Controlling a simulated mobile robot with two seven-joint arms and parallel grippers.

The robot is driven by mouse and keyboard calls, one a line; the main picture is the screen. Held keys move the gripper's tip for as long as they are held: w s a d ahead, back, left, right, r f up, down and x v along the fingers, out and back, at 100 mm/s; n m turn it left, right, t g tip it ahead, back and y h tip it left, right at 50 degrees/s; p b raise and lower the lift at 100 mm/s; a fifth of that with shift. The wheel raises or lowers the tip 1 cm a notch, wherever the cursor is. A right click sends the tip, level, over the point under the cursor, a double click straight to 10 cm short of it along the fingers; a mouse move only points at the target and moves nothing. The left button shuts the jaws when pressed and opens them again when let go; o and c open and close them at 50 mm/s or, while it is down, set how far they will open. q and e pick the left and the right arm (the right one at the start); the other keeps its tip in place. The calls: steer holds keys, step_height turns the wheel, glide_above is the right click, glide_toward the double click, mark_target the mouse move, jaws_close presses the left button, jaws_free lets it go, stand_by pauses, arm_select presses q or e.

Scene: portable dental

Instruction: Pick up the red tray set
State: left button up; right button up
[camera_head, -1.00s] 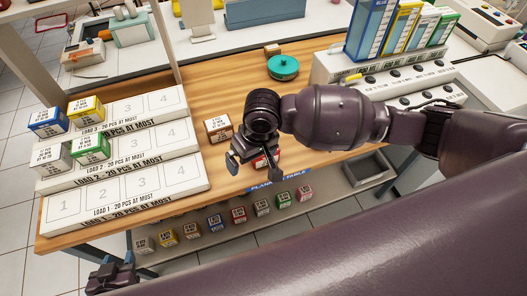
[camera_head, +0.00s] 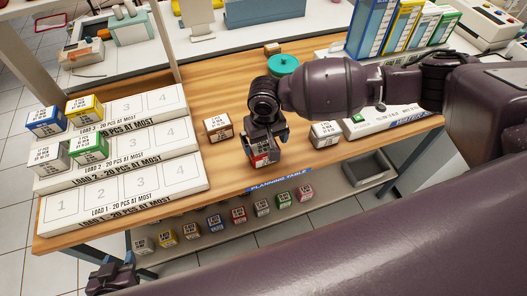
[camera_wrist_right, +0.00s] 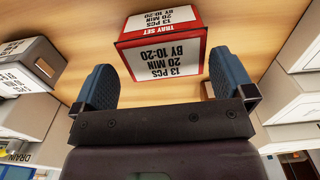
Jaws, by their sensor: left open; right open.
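The red tray set (camera_head: 262,158) is a small box with a red edge and white label on the wooden table, near its front edge. My right gripper (camera_head: 265,137) is directly above it and partly hides it. In the right wrist view, the red tray set (camera_wrist_right: 160,38) lies just beyond and between the two spread fingers (camera_wrist_right: 162,75), with the jaws empty.
A brown-edged box (camera_head: 218,127) stands left of the red one, and a white box (camera_head: 325,134) to its right. White stepped load racks (camera_head: 125,185) hold several boxes at the left. A teal round container (camera_head: 282,66) stands behind. A shelf below holds several small boxes.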

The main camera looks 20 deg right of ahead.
mark_target(264, 147)
step_height(264, 147, down, 5)
steer(key=shift+s+a+f+b, duration=0.1)
steer(key=shift+a+b, duration=0.05)
steer(key=shift+b, duration=0.15)
steer(key=c, duration=0.8)
